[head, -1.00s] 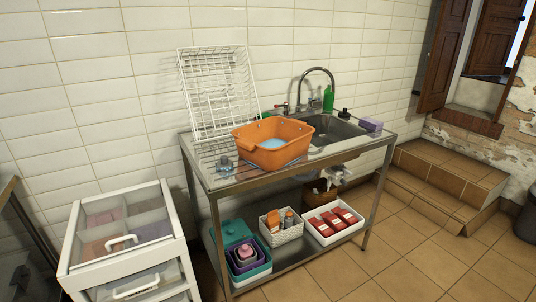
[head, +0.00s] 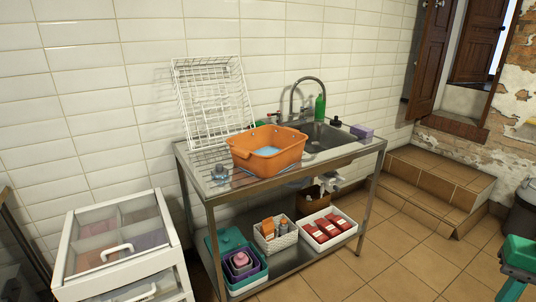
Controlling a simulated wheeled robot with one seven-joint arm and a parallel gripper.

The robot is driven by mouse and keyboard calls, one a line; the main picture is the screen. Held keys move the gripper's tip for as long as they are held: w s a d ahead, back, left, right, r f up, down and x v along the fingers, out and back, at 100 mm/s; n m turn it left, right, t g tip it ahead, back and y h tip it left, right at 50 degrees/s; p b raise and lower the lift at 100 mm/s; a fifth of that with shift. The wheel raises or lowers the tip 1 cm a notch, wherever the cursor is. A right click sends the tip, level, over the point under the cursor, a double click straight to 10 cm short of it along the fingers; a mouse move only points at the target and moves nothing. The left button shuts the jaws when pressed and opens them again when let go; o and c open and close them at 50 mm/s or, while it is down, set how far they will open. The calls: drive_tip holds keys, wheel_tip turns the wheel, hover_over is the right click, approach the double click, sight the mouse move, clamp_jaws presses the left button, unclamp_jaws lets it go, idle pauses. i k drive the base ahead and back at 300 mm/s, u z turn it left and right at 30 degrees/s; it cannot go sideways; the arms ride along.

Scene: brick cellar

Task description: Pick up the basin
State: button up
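The orange basin (head: 277,164) sits upright on the steel sink unit (head: 220,187), on the drainboard to the left of the sink bowl. It has a light blue patch inside; I cannot tell whether that is water or a cloth. My gripper is not in the head view.
A white wire rack (head: 213,100) leans on the wall behind the basin. The curved faucet (head: 292,100) and a green bottle (head: 320,108) stand by the bowl (head: 328,138). A white drawer unit (head: 68,250) is at left, a cut-off green object (head: 520,252) at right. Tiled floor (head: 410,245) is clear.

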sight(264, 152)
drive_tip(key=i, duration=0.95)
